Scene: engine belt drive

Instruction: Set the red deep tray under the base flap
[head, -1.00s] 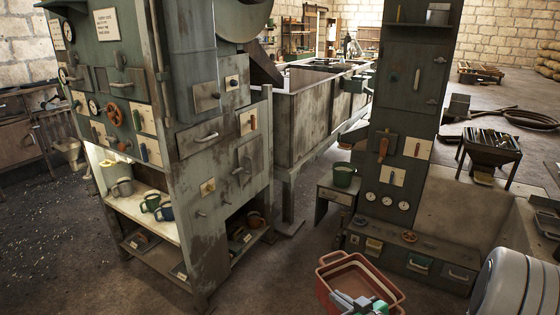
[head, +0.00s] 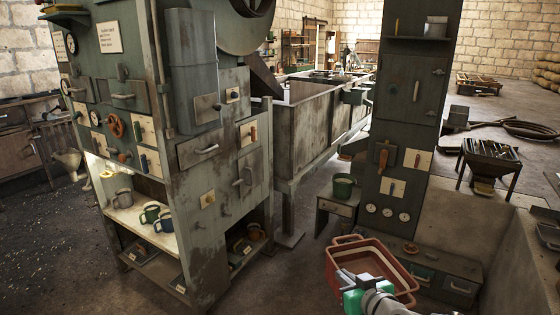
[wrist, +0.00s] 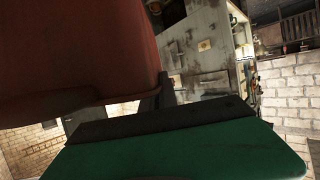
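The red deep tray (head: 406,286) is at the bottom centre-right of the head view, held above the floor and slightly tilted, with its open top showing. My gripper (head: 352,290), with green finger parts, is at its near side and appears shut on its wall. In the wrist view the tray (wrist: 75,50) fills the upper left, above a green finger (wrist: 180,150) with a dark pad. The exact grip is hidden. The low base (head: 452,268) of the dark column has handled fronts, partly behind the tray. I cannot tell which front is the base flap.
A tall green-grey cabinet (head: 200,235) with mugs on its shelf stands left. A small table (head: 335,207) with a green pot (head: 343,187) stands behind the tray. A pale low wall (head: 455,215) is right of the column. Open floor lies between the cabinet and the tray.

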